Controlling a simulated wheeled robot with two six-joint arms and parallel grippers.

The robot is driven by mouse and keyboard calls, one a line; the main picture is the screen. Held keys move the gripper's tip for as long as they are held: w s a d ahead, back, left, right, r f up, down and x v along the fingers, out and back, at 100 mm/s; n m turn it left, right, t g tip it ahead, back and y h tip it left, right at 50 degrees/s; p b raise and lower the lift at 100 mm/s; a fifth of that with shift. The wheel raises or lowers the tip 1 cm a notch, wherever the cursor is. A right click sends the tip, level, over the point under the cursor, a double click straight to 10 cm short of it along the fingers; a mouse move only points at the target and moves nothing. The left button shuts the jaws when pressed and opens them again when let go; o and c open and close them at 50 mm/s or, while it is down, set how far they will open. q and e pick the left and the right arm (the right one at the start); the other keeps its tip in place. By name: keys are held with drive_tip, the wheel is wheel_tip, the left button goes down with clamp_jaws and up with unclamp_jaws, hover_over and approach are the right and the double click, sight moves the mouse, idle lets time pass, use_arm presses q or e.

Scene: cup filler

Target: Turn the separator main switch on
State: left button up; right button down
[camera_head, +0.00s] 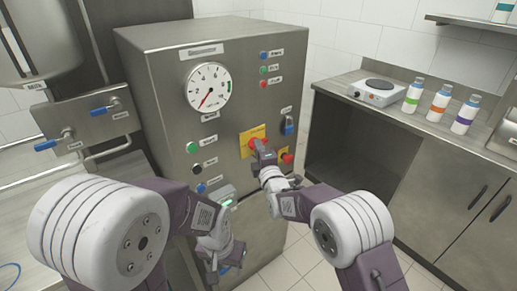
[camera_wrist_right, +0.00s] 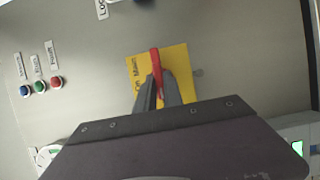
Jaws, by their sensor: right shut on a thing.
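The separator main switch is a red handle on a yellow plate (camera_head: 247,136) on the front of the steel cabinet. In the right wrist view the red handle (camera_wrist_right: 155,62) stands across the yellow plate (camera_wrist_right: 178,60), whose label reads "Main" and "On". My right gripper (camera_head: 258,148) is at the plate, shut on the red handle; its fingers (camera_wrist_right: 157,92) hide part of the handle. My left gripper (camera_head: 222,268) hangs low before the cabinet, away from the switch; its fingers are too small and covered to read.
Blue-handled valves (camera_head: 105,107) are at left. A counter at right bears a hot plate (camera_head: 376,90) and bottles (camera_head: 439,102).

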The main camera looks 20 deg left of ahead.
drive_tip(key=shift+w+d+r+m+g+y+p, duration=0.1)
drive_tip(key=shift+m+g+y+p, duration=0.2)
drive_tip(key=shift+m+g+p, duration=1.75)
drive_tip(key=shift+w+d+r+m+g+y+p, duration=0.1)
drive_tip(key=shift+m+g+y+p, duration=0.3)
drive_tip(key=shift+m+p, duration=3.2)
drive_tip(key=shift+r+m+g+y+p, duration=0.15)
drive_tip(key=shift+m+g+p, duration=1.05)
drive_tip(key=shift+p, duration=3.35)
drive_tip(key=c, duration=1.5)
unclamp_jaws()
drive_tip(key=shift+o, duration=0.2)
